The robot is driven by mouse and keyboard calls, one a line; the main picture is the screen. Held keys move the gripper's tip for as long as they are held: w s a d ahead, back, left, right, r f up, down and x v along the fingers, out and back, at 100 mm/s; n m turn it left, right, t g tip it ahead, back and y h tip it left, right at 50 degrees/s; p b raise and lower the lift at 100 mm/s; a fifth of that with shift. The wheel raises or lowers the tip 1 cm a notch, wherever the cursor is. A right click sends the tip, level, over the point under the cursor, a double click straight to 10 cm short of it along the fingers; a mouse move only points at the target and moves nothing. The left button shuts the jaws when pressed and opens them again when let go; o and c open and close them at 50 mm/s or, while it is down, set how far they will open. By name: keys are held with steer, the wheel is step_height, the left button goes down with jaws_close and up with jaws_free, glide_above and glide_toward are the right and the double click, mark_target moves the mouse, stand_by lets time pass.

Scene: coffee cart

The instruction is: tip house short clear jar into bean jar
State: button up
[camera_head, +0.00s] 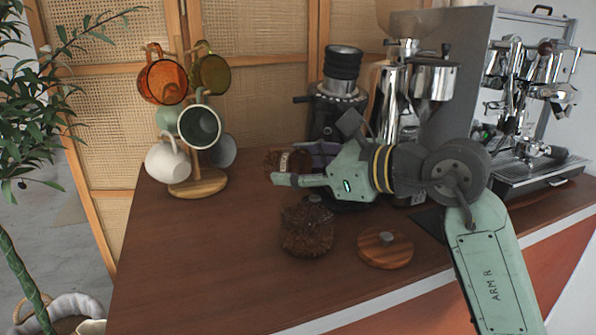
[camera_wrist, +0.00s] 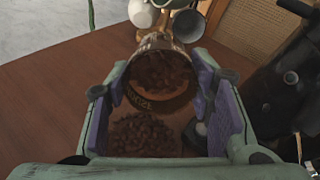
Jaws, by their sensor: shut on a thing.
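The house short clear jar (camera_head: 283,161) holds brown beans and is held tilted above the counter. In the wrist view the jar (camera_wrist: 160,75) shows beans inside and a label (camera_wrist: 135,98) that seems to read HOUSE. My gripper (camera_head: 292,172) is shut on it; in the wrist view the purple pads of the gripper (camera_wrist: 162,88) are on both sides. The bean jar (camera_head: 307,236) is clear, stands on the counter below and is filled with beans; these beans also show in the wrist view (camera_wrist: 140,135). I cannot tell whether beans are falling.
A wooden lid with a grey knob (camera_head: 385,250) lies right of the bean jar. A small grey knob (camera_head: 314,199) shows just behind the bean jar. A mug tree (camera_head: 197,184), a black grinder (camera_head: 335,105) and an espresso machine (camera_head: 525,165) stand behind. The counter's left front is clear.

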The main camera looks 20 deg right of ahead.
steer(key=shift+s+d+r+t+y+b, duration=0.15)
steer(key=shift+t+y+b, duration=0.5)
steer(key=shift+b, duration=1.1)
steer(key=shift+s+d+t+y+b, duration=0.1)
steer(key=shift+s+t+y+b, duration=0.2)
steer(key=shift+t+b, duration=0.95)
steer(key=shift+s+d+r+t+y+b, duration=0.15)
steer(key=shift+t+y+b, duration=0.3)
steer(key=shift+b, duration=1.75)
stand_by(0.5)
